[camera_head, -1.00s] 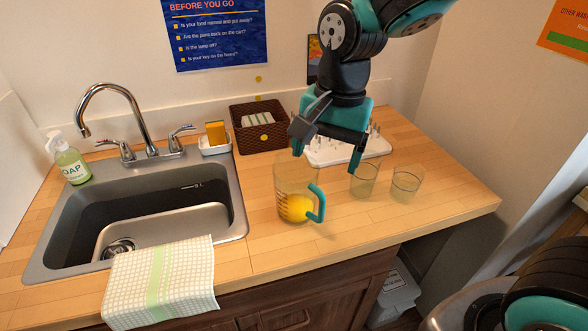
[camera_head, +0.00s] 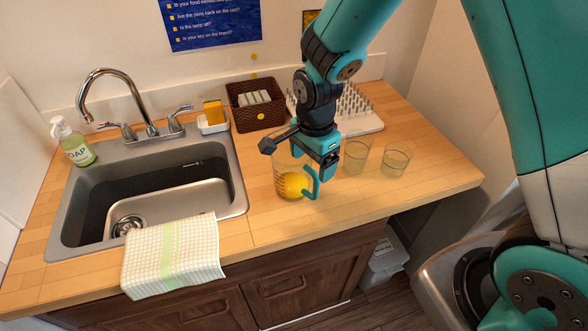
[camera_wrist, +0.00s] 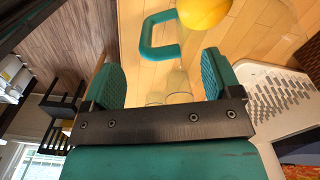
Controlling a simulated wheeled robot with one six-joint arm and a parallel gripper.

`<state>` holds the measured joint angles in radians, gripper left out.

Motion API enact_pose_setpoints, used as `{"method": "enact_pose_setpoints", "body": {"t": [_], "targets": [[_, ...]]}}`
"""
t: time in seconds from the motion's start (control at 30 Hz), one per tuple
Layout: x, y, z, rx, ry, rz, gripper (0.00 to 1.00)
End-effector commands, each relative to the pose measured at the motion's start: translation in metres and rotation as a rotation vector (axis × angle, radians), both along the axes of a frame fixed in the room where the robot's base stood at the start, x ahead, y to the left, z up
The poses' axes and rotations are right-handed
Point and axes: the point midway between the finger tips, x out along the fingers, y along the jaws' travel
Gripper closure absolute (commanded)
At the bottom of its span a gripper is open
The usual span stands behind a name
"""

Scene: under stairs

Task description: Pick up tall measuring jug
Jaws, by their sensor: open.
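The measuring jug (camera_head: 281,171) is clear, with dark scale marks, a teal handle and something yellow at its bottom. It stands upright on the wooden counter, right of the sink. My gripper (camera_head: 325,168) is open and just right of the jug, close to its handle; it covers part of the jug's upper right side. In the wrist view my two teal finger pads (camera_wrist: 160,76) are wide apart with no object gripped. The teal handle (camera_wrist: 158,54) lies just beyond them, with the yellow content (camera_wrist: 204,12) past it. I cannot tell whether the gripper touches the jug.
Two clear glasses (camera_head: 356,157) (camera_head: 396,160) stand close right of my gripper. A white drying rack (camera_head: 368,124) and a brown basket (camera_head: 243,120) are behind. The sink (camera_head: 70,228) is left, with a checked towel (camera_head: 200,243) over its front edge. The counter before the jug is clear.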

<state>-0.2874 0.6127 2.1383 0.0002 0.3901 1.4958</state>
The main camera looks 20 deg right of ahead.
Motion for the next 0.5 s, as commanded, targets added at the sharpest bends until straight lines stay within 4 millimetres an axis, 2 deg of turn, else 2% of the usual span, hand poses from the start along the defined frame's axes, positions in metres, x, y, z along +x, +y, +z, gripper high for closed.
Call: {"method": "enact_pose_setpoints", "body": {"t": [0.3,0.5], "targets": [[-0.001,0.000,-0.044,-0.001,0.005,0.001,0.16],[0.000,0.000,-0.057,0.000,0.001,0.001,0.16]]}}
